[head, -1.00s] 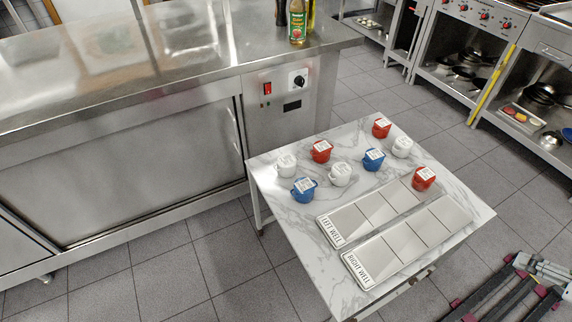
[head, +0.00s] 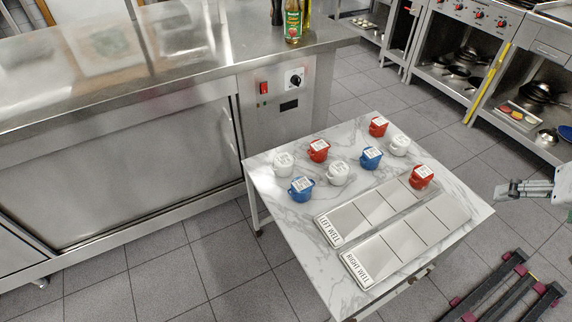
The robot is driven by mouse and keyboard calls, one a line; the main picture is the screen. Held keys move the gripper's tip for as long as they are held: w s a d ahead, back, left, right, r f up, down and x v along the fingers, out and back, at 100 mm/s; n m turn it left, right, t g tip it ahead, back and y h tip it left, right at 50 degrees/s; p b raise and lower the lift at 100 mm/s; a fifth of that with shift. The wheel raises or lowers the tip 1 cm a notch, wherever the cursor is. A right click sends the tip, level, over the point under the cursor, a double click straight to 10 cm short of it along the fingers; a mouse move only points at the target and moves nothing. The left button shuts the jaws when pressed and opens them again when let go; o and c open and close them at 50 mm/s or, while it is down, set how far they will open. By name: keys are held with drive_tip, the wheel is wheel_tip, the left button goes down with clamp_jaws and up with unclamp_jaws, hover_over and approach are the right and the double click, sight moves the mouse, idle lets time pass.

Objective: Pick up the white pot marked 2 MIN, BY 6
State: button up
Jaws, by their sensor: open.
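Three white pots with lidded tops and printed labels stand on the marble table: one at the left (head: 283,167), one in the middle (head: 337,178) and one at the back right (head: 399,149). The labels are too small to read, so I cannot tell which is marked 2 MIN, BY 6. My gripper (head: 503,190) is at the right edge of the head view, open and empty, to the right of the table and apart from all pots.
Red pots (head: 318,156) and blue pots (head: 301,195) stand close among the white ones. One red pot (head: 420,182) is at the far end of the left well tray (head: 333,239). The right well tray (head: 359,280) looks empty. A steel counter (head: 190,70) stands behind.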

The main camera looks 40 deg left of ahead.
drive_tip(key=w+a+n+g+b, duration=0.2)
drive_tip(key=w+a+n, duration=0.2)
drive_tip(key=w+a, duration=0.85)
drive_tip(key=n+g+h+b, duration=0.1)
drive_tip(key=n+g+b, duration=0.25)
drive_tip(key=n, duration=0.55)
hover_over(284, 159)
wheel_tip(284, 159, down, 25)
drive_tip(key=f, duration=0.2)
drive_tip(key=f+b, duration=0.1)
drive_tip(key=f, duration=0.5)
drive_tip(key=shift+w+d+f+b, duration=0.15)
drive_tip(key=shift+w+b, duration=0.1)
drive_tip(key=shift+b, duration=0.15)
drive_tip(key=shift+s+a+f+b, duration=0.15)
drive_tip(key=shift+f+b, duration=0.35)
drive_tip(key=shift+f, duration=0.85)
drive_tip(key=shift+s+a+f+b, duration=0.15)
drive_tip(key=shift+f+b, duration=0.3)
drive_tip(key=shift+f, duration=0.85)
drive_tip(key=shift+d, duration=0.1)
drive_tip(key=shift+c, duration=0.4)
drive_tip(key=c, duration=1.5)
